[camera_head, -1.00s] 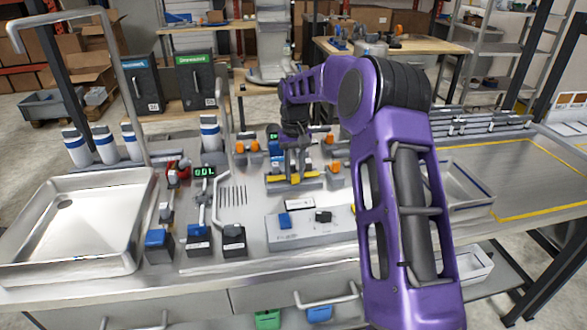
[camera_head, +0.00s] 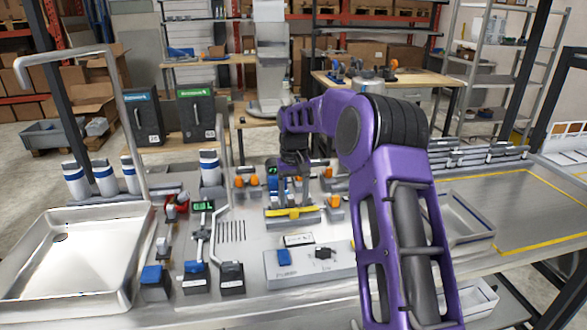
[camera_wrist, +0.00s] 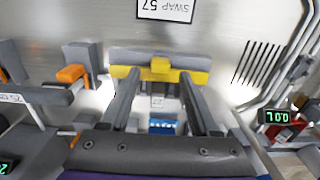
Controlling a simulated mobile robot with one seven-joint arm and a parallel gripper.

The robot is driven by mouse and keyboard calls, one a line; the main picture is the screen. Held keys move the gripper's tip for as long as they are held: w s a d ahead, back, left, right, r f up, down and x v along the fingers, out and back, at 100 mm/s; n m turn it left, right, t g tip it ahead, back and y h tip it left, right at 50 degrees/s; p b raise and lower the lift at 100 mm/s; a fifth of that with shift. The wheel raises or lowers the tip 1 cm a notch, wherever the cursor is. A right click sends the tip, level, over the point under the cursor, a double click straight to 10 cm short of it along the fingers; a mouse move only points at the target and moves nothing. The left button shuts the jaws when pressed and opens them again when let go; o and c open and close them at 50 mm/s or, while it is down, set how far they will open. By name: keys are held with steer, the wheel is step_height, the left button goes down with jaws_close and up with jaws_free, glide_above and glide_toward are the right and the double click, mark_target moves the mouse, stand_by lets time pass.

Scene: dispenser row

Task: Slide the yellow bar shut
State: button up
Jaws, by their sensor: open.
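The yellow bar (camera_head: 288,213) lies along a grey block in the middle of the bench in the head view. It also shows in the wrist view (camera_wrist: 199,77) as a flat strip with a raised yellow tab (camera_wrist: 160,66) at its middle. My gripper (camera_head: 294,201) is low over the bar, pointing down. In the wrist view my gripper (camera_wrist: 159,76) is open, its fingers apart on either side of the tab, with space between. Whether the fingertips touch the bar is not clear.
Orange-topped clips (camera_wrist: 73,73) stand beside the grey block. A panel with a blue button (camera_head: 284,257) and a black knob lies in front. Levers and a green-lit display (camera_head: 203,206) are left.

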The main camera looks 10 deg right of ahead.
step_height(320, 180, up, 16)
steer(key=p, duration=0.1)
steer(key=shift+f, duration=0.15)
